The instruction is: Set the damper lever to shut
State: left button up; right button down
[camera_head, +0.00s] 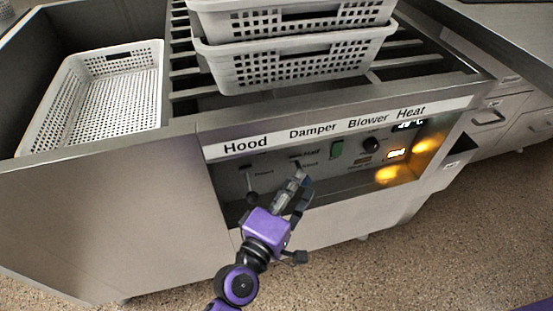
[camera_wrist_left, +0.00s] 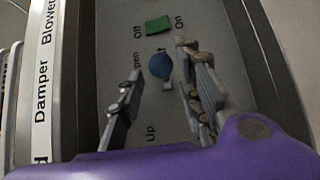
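The damper lever shows in the left wrist view as a blue ball knob (camera_wrist_left: 160,66) on the grey control panel (camera_wrist_left: 115,40). In the head view the gripper hides most of this lever, below the "Damper" label (camera_head: 313,131). My left gripper (camera_head: 303,178) is in front of the panel. In the left wrist view its two fingers (camera_wrist_left: 160,72) are apart, with the blue knob seen between them and a gap on each side. I cannot tell how far the fingertips are from the knob. The position words beside it are partly hidden.
The hood lever (camera_head: 251,182) hangs close to the left of my gripper. To the right are a green switch (camera_head: 336,150), a black knob (camera_head: 371,145) and lit displays (camera_head: 396,153). Stacked white baskets (camera_head: 300,65) stand above the panel; another basket (camera_head: 100,90) sits at left.

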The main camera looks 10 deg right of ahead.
pick_arm(q)
jog(key=shift+x, duration=2)
grip_shut()
